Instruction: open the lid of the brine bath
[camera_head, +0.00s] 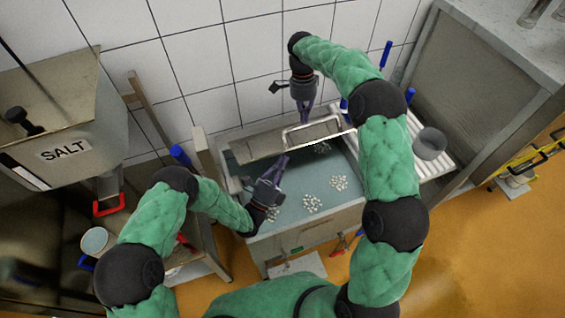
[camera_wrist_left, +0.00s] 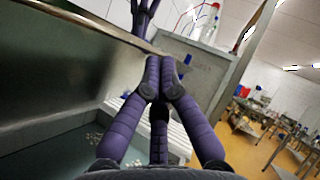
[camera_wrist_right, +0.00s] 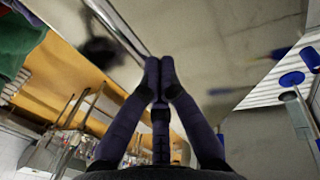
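The brine bath (camera_head: 321,222) stands in the middle of the head view, with greenish brine and white pieces in it. Its metal lid (camera_head: 258,148) is raised and steeply tilted, leaving the front of the brine uncovered. The lid's handle loop (camera_head: 288,138) is at its upper edge. My left gripper (camera_head: 284,158) is over the bath at the lid's underside; in the left wrist view its fingertips (camera_wrist_left: 163,60) meet near the lid's edge (camera_wrist_left: 100,25). My right gripper (camera_head: 304,112) is behind the lid near the handle; its fingertips (camera_wrist_right: 159,62) are together. I cannot tell whether either touches the lid.
A salt bin (camera_head: 65,130) stands at the left. A white ribbed rack (camera_head: 431,150) with a grey mould (camera_head: 430,143) lies right of the bath. A metal cabinet (camera_head: 480,75) is at the far right. The tiled wall (camera_head: 200,60) is close behind the lid.

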